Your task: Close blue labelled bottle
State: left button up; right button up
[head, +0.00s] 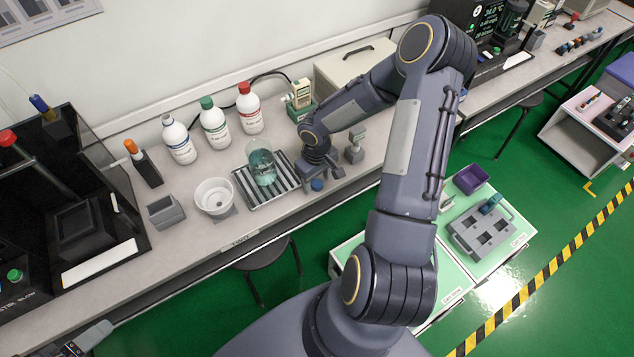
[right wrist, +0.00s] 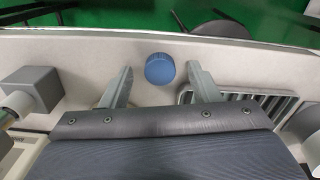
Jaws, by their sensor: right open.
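The blue-labelled bottle (head: 180,143) is white and stands upright at the back of the bench, leftmost of three bottles. Its top shows no coloured cap. A blue cap (head: 317,185) lies on the bench near the front edge. My right gripper (head: 322,176) is open and low over the bench at the cap. In the right wrist view, the cap (right wrist: 160,68) shows between the fingertips of the right gripper (right wrist: 160,79), with gaps on both sides. I see no left gripper in the head view.
A green-capped bottle (head: 214,124) and a red-capped bottle (head: 249,109) stand right of the blue-labelled one. A beaker (head: 261,165) stands on a slatted rack (head: 246,193) left of my right gripper. A grey stand (head: 355,148) is close on its right. A white bowl (head: 213,194) stands farther left.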

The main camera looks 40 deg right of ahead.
jog(key=shift+f, duration=0.2)
jog(key=shift+c, duration=0.4)
jog(key=c, duration=1)
jog(key=shift+r, duration=0.15)
